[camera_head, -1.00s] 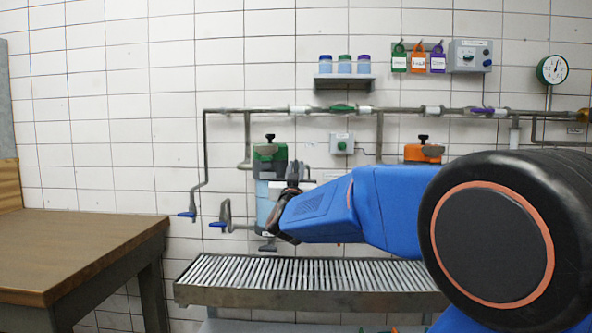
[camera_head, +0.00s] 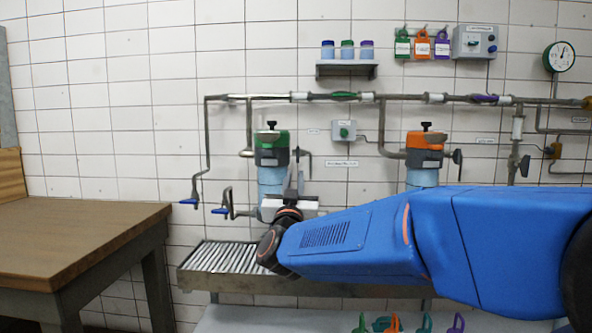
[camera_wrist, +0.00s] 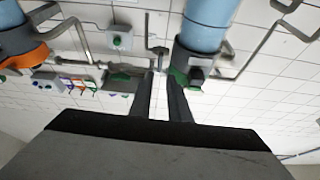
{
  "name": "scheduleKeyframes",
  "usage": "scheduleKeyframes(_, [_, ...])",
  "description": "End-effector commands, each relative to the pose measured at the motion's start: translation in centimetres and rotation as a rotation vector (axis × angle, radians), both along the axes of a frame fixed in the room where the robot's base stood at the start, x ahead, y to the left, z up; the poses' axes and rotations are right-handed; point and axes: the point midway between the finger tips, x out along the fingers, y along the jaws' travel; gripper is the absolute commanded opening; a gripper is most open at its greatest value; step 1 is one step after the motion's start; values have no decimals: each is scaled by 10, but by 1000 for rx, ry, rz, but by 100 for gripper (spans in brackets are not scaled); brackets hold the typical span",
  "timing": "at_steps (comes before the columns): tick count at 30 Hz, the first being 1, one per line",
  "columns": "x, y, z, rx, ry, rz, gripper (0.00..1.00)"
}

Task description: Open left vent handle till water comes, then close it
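The left filter housing (camera_head: 271,148) has a green and grey head, a black top knob (camera_head: 271,125) and a blue body. A small grey lever on a bent pipe (camera_head: 301,153) is at its right side; a lever (camera_wrist: 158,49) shows just beyond my fingertips in the wrist view. My gripper (camera_head: 294,182) is in front of the housing's lower right side. In the wrist view its two fingers (camera_wrist: 161,77) are apart, with nothing seen between them. Two blue-handled outlets, left (camera_head: 189,202) and right (camera_head: 220,211), hang left of the housing. I see no water stream.
A second housing (camera_head: 424,150) with an orange head stands to the right. A slatted drain tray (camera_head: 222,258) runs below, partly hidden by my arm. A wooden table (camera_head: 75,235) is at left. Pipes (camera_head: 330,97) cross the wall above.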

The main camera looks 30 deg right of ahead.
Motion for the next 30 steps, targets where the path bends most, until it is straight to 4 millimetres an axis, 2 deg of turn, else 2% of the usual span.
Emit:
scheduleKeyframes(3, [-15,11,-8,0,0,3,16])
scheduleKeyframes(12, [-32,22,-16,1,-1,0,16])
scheduleKeyframes(30, [-33,23,-17,1,2,4,16])
